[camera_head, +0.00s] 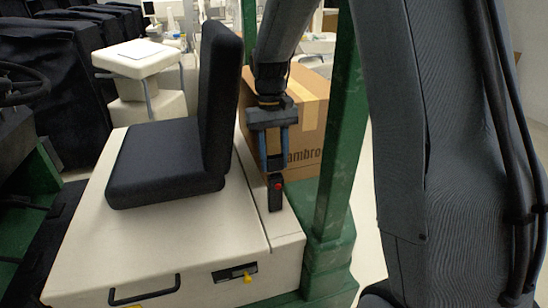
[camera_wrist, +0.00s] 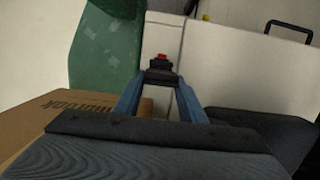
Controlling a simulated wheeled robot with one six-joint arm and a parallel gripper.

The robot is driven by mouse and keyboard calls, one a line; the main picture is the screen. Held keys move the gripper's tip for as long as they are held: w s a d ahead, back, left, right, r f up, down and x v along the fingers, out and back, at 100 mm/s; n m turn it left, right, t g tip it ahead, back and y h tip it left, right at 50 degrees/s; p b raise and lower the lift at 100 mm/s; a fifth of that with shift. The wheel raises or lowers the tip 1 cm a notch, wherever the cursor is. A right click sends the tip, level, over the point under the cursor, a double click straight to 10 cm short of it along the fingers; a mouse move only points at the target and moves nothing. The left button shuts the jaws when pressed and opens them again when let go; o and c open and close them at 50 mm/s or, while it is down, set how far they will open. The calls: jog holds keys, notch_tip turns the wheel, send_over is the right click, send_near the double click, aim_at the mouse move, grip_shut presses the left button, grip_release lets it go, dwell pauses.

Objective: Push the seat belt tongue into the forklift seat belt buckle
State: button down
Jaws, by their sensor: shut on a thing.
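The seat belt buckle (camera_head: 275,197) is a black upright block with a red button, standing on the cream base to the right of the black seat (camera_head: 165,160). My gripper (camera_head: 273,165) points down from above, its blue fingers just over the buckle. In the wrist view my gripper (camera_wrist: 158,80) is shut on a small dark piece, the seat belt tongue (camera_wrist: 158,76), mostly hidden between the fingertips. The buckle's red button (camera_wrist: 160,57) shows just beyond it. I cannot tell whether the tongue touches the buckle or sits in its slot.
A cardboard box (camera_head: 308,125) stands close behind my gripper. A green post (camera_head: 335,150) rises to its right. The seat's tall backrest (camera_head: 220,95) is close on the left. A black handle (camera_head: 145,291) and a yellow latch (camera_head: 247,277) are at the base's front.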

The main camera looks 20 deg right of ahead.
jog(key=shift+f, duration=0.75)
jog(key=c, duration=1)
grip_release()
jog(key=shift+c, duration=0.2)
notch_tip(320, 180, up, 8)
jog(key=w+b, duration=0.1)
jog(key=b, duration=0.2)
jog(key=shift+w+f, duration=0.1)
